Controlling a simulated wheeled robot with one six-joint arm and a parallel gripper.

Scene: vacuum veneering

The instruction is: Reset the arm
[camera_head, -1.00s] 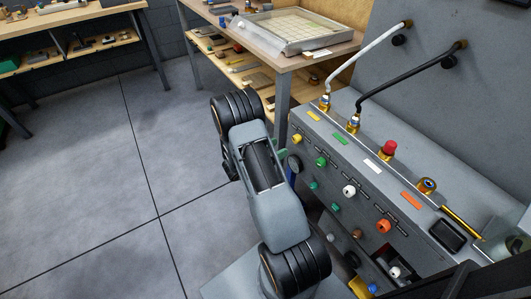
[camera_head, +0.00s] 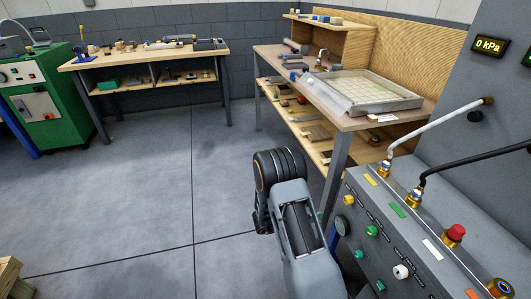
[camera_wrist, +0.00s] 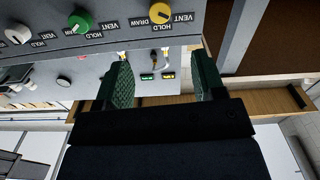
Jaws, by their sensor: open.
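My gripper (camera_wrist: 160,85) shows in the wrist view with its two green-padded fingers apart and nothing between them. The wrist view is upside down. A control panel with yellow (camera_wrist: 160,14), green (camera_wrist: 80,20) and white (camera_wrist: 18,33) knobs lies beyond the fingertips, with "VENT", "HOLD" and "DRAW" lettering. In the head view my arm (camera_head: 295,225) is folded at the lower middle, left of the grey control console (camera_head: 400,240). My gripper is hidden in the head view.
A workbench (camera_head: 345,122) with a gridded tray (camera_head: 420,95) stands behind the console. Another bench (camera_head: 150,58) and a green machine (camera_head: 55,95) stand at the back left. White (camera_head: 430,130) and black hoses rise from the console.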

